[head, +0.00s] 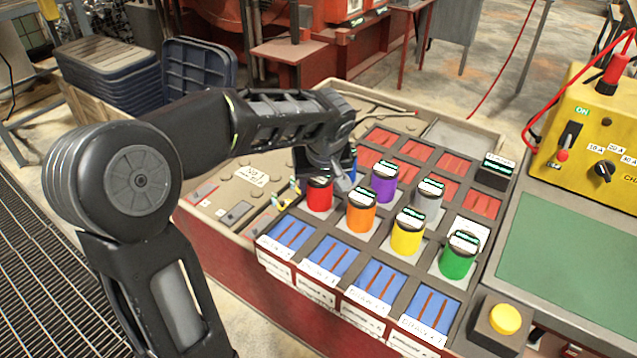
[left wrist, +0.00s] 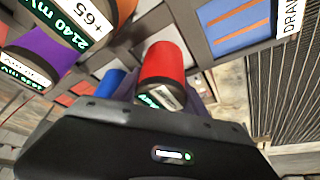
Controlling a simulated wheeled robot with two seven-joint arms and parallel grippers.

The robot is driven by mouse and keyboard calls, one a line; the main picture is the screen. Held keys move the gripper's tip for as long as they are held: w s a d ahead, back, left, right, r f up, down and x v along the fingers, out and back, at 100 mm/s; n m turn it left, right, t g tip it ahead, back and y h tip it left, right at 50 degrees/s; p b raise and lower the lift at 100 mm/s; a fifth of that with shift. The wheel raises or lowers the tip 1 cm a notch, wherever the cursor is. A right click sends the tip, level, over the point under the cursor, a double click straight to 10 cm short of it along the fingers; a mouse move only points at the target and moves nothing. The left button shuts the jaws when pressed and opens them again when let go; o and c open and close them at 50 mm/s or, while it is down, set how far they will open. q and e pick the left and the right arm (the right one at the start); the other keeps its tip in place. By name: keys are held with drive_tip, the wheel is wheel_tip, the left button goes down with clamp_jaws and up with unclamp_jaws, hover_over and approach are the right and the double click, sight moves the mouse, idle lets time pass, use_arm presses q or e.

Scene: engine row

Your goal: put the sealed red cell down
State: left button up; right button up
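The red cell (head: 319,196) has a black cap with a lit label and stands upright at the left end of the row of coloured cells. It also shows in the left wrist view (left wrist: 163,66), flanked closely by grey fingers. My left gripper (head: 333,180) reaches down from behind it and appears shut on it. I cannot tell whether its base touches the pocket below. The wrist hides part of a blue cell (head: 352,168) behind. My right gripper is out of view.
Orange (head: 361,215), purple (head: 384,187), yellow (head: 407,237), grey (head: 411,222) and green (head: 457,260) cells stand close by. Blue-lined trays (head: 332,258) in front and red-lined trays (head: 433,155) behind are empty. A yellow power box (head: 592,130) stands at the right.

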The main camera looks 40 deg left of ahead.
use_arm(q)
drive_tip(key=o, duration=0.5)
drive_tip(key=shift+c, duration=0.2)
drive_tip(key=shift+r+p, duration=0.3)
drive_tip(key=shift+r, duration=0.05)
drive_tip(key=v, duration=1.1)
drive_tip(key=shift+r, duration=0.35)
drive_tip(key=shift+s, duration=0.1)
